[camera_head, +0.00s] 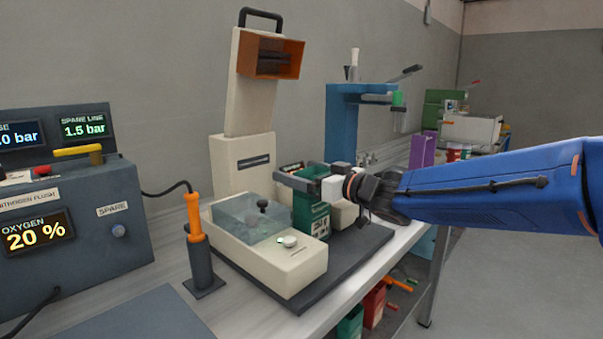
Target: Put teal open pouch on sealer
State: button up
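The teal open pouch (311,222) is a dark green-teal packet with a pale printed label, upright in the middle of the view. My gripper (297,175) reaches in from the right, with its dark fingers on either side of the pouch's upper part. It looks shut on the pouch; the contact is partly hidden by the near finger. The cream machine with a clear lid (252,217) and a round button, which seems to be the sealer, stands just left of the pouch on a dark base plate (352,252). I cannot tell whether the pouch touches the base plate.
An orange-handled tool (195,222) stands in a dark holder at left, beside a grey gas panel (95,255) reading oxygen 20 %. A tall cream unit with an orange hood (270,58) and a blue press (343,120) stand behind. Coloured bins (374,304) sit below the bench edge.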

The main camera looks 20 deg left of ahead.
jog(key=shift+s+d+r, duration=0.15)
jog(key=shift+d, duration=0.25)
jog(key=v, duration=1.1)
jog(key=shift+s, duration=0.1)
